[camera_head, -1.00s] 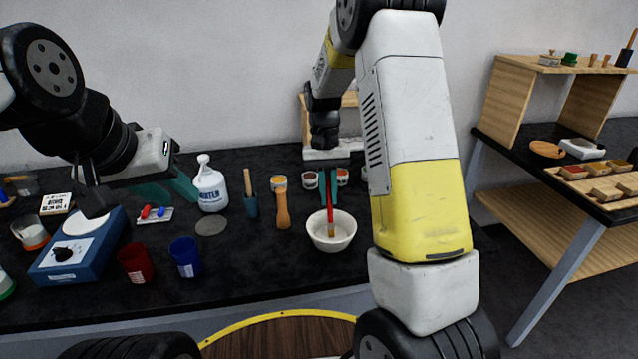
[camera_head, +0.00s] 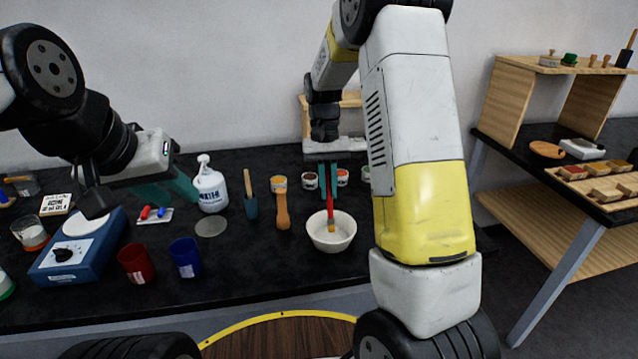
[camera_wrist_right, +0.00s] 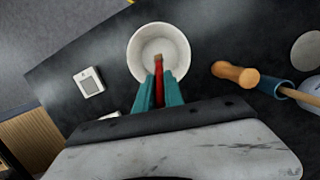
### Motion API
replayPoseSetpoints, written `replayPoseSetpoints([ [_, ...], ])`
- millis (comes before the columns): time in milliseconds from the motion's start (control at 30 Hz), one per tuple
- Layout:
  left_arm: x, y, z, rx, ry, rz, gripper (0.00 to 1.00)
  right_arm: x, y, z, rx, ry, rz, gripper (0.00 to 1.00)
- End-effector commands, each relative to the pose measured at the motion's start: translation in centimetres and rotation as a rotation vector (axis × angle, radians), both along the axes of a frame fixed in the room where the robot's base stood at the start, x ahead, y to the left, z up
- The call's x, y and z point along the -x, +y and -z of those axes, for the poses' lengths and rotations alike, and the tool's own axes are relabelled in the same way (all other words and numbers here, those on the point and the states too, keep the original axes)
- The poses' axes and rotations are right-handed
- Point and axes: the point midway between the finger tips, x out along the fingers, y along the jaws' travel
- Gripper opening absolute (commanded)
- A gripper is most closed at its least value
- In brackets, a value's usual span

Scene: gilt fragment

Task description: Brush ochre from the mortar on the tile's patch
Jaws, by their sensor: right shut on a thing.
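My right gripper (camera_head: 328,180) is shut on a red-handled brush (camera_head: 330,205), bristles down. The white mortar (camera_head: 322,243) stands on the black table below and in front of it. The brush tip shows against the inside of the mortar; I cannot tell whether it touches. In the right wrist view, the brush (camera_wrist_right: 158,72) points into the mortar (camera_wrist_right: 135,55) between the teal fingers. A small white square with a grey patch (camera_wrist_right: 88,82) lies beside the mortar; I cannot tell whether it is the tile. My left gripper (camera_head: 172,188) hangs over the table's left side, its jaw gap unclear.
A wooden-handled tool (camera_head: 282,208), small ochre and red pots (camera_head: 310,180), a white bottle (camera_head: 210,188), red cup (camera_head: 136,263), blue cup (camera_head: 186,257) and blue box (camera_head: 75,262) stand left of and behind the mortar. A shelf table (camera_head: 535,140) stands at right.

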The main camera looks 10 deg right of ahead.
Motion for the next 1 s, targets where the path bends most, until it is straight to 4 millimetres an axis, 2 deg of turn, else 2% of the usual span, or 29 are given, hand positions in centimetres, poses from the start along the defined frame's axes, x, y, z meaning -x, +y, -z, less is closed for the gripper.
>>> replayPoseSetpoints([
  [600, 0.0, 0.0, 0.0, 0.000, 0.000, 0.000, 0.33, -0.1, 0.0, -4.7, 0.000, -0.002, -0.001, 0.00],
  [1000, 0.0, 0.0, 0.0, 0.000, 0.000, 0.000, 0.33, 0.0, 0.0, -4.9, 0.000, -0.001, 0.000, 0.00],
])
